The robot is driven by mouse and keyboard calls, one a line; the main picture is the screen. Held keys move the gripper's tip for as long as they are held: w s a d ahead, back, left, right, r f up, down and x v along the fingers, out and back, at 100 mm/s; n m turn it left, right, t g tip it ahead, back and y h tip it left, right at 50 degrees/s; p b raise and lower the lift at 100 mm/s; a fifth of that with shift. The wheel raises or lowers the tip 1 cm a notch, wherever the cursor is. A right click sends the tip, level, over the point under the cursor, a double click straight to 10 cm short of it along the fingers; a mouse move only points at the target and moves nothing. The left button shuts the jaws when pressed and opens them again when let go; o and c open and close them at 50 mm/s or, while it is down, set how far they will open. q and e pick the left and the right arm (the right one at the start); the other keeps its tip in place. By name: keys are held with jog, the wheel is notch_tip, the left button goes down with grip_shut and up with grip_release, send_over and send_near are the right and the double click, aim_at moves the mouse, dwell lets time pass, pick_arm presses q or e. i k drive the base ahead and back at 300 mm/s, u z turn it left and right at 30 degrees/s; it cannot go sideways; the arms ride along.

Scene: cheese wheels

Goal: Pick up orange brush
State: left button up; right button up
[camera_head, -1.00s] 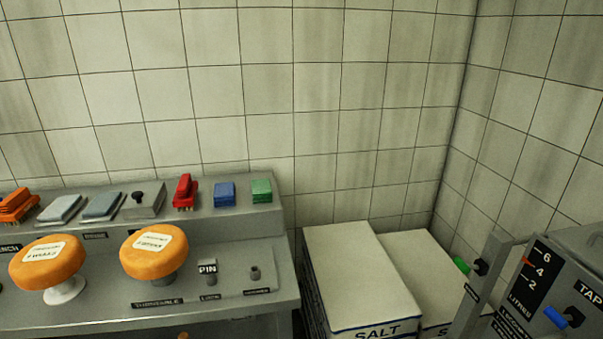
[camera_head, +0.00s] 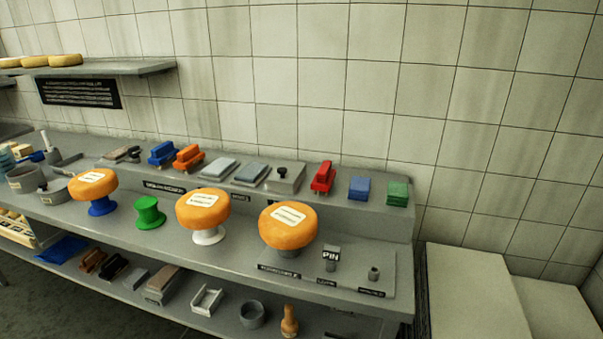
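The orange brush (camera_head: 188,157) lies on the raised back ledge of the grey bench. A blue brush (camera_head: 161,153) is just to its left, and a light grey block (camera_head: 221,168) is to its right. A red brush (camera_head: 322,177) stands farther right on the same ledge. Neither of my grippers shows in the head view, so I cannot see whether they are open or shut.
Orange cheese wheels on stands, one on a white stand (camera_head: 203,208), stand along the bench in front of the ledge. A green spool-shaped stand (camera_head: 149,212) is empty. A lower shelf holds several small items. White boxes (camera_head: 475,293) stand at the right.

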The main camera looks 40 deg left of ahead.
aim_at(191, 157)
jog(key=u, duration=1.85)
